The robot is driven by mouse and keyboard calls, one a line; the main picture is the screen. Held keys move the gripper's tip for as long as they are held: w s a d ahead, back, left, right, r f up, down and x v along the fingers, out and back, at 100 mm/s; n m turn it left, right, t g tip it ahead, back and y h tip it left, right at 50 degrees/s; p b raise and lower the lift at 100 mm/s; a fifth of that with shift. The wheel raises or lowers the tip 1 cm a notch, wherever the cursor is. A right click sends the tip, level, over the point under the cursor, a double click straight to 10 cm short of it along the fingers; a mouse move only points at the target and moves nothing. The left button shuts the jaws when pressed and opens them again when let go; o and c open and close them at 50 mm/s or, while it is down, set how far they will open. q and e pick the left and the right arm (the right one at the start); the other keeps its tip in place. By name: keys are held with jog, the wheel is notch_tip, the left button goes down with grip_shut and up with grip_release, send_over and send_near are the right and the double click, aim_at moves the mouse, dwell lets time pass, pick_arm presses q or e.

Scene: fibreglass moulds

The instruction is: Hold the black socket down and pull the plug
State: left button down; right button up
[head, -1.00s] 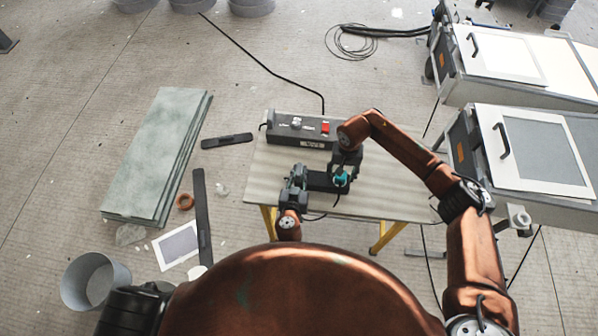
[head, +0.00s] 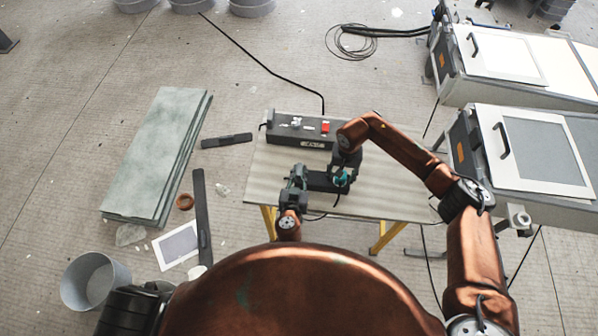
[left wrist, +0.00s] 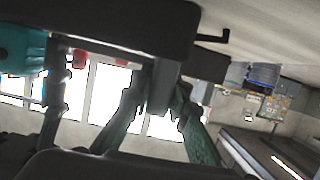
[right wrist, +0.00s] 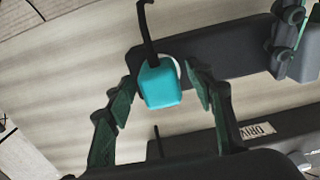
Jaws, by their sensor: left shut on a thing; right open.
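The black socket (head: 320,182) is a dark bar on the pale table, seen in the head view and the right wrist view (right wrist: 225,45). The teal plug (right wrist: 160,86) sits at its right end in the head view, with a black cord running from it. My left gripper (head: 298,176) is shut on the socket's left end; in the left wrist view its fingers (left wrist: 155,85) meet the dark bar. My right gripper (right wrist: 166,76) is open, pointing down, with one finger on each side of the plug. Gaps show between the fingers and the plug. The plug's joint with the socket is partly hidden.
A dark control box (head: 285,132) with a red switch stands at the table's back edge, close to my right gripper. The table (head: 385,200) is clear to the right. Grey cabinets (head: 540,150) stand further right; green sheets (head: 155,155) lie on the left floor.

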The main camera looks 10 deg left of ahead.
jog(key=shift+c, duration=0.3)
grip_shut()
dwell(0.6)
jog(key=shift+r, duration=0.15)
jog(key=shift+r, duration=2.85)
jog(key=shift+r, duration=0.15)
jog(key=shift+r, duration=2.35)
pick_arm(q)
jog(key=c, duration=1.8)
grip_release()
jog(key=shift+o, duration=0.2)
